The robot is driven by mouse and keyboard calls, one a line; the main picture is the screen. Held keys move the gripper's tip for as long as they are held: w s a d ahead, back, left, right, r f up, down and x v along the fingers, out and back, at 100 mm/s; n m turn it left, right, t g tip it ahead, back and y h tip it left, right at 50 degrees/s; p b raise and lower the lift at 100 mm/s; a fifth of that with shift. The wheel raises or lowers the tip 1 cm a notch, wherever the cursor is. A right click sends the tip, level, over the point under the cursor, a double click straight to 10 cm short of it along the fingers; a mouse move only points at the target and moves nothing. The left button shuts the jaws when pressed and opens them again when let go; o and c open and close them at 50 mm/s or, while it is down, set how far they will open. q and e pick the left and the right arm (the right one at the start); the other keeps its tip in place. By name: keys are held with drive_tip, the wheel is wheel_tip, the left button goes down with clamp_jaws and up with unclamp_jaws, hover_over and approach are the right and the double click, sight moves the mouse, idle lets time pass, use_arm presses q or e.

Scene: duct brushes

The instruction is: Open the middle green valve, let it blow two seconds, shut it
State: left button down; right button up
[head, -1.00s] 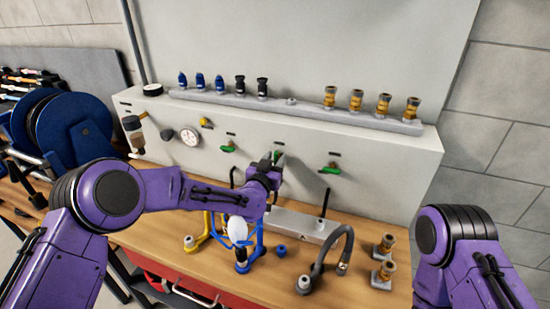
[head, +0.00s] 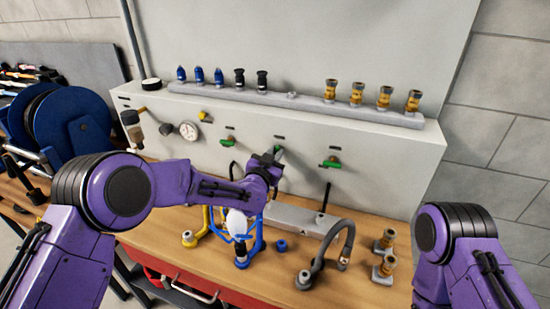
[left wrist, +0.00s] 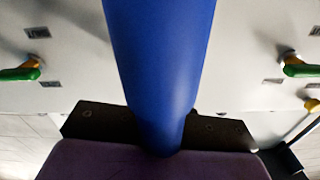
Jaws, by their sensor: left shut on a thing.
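The middle green valve (head: 280,151) is on the front of the white panel, mostly hidden by my left gripper (head: 271,157). The gripper is shut on its handle, with a bit of green showing beside the fingers. The handle's exact angle cannot be told. In the left wrist view a thick blue tube (left wrist: 160,70) runs from the top edge to the gripper's dark body and hides the fingertips and the middle valve. The left green valve (head: 228,142) and right green valve (head: 331,163) stick out on either side. My right gripper is out of view.
A gauge (head: 188,131) and yellow knob (head: 205,116) are left on the panel. A grey rail (head: 300,101) above holds several fittings. On the wooden bench (head: 180,263) stand a blue stand (head: 242,256), a grey hose (head: 325,262) and brass fittings (head: 382,268). A blue reel (head: 75,110) is far left.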

use_arm(q)
drive_tip(key=shift+d+f+m+b, duration=0.15)
drive_tip(key=shift+m+b, duration=1.3)
drive_tip(key=shift+m, duration=0.85)
drive_tip(key=c, duration=1.1)
unclamp_jaws()
drive_tip(key=shift+c, duration=0.2)
drive_tip(key=shift+s, duration=0.1)
drive_tip(key=b+v, duration=0.3)
drive_tip(key=v, duration=0.7)
drive_tip(key=shift+s, duration=0.25)
